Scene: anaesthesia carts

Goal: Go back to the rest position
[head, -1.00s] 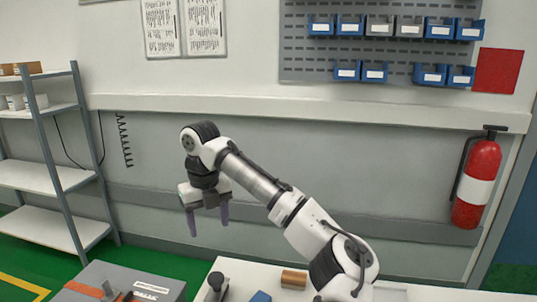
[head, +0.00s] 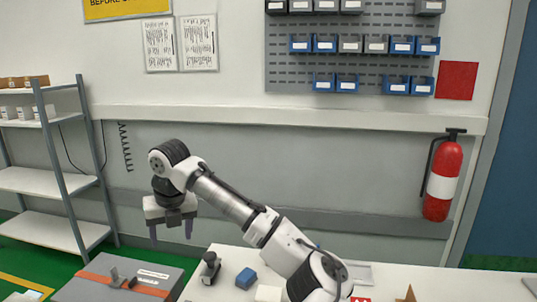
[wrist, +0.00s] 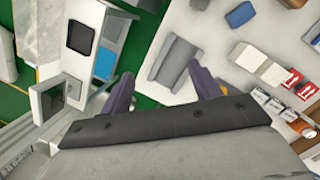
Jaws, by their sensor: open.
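My gripper (head: 171,232) hangs from my bent white arm in the head view, above the gap between a grey case and the white worktop. Its two purple fingers point down and stand apart with nothing between them. In the wrist view my gripper (wrist: 162,88) is also open and empty, with the fingers spread over the floor and the worktop's edge. My forearm hides part of the worktop in the head view.
A grey case with an orange band (head: 100,283) is at lower left. The white worktop (head: 455,282) holds a blue block (head: 246,278) and a dark-knobbed object (head: 209,267). A shelf rack (head: 62,185) stands left; a fire extinguisher (head: 441,180) hangs right.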

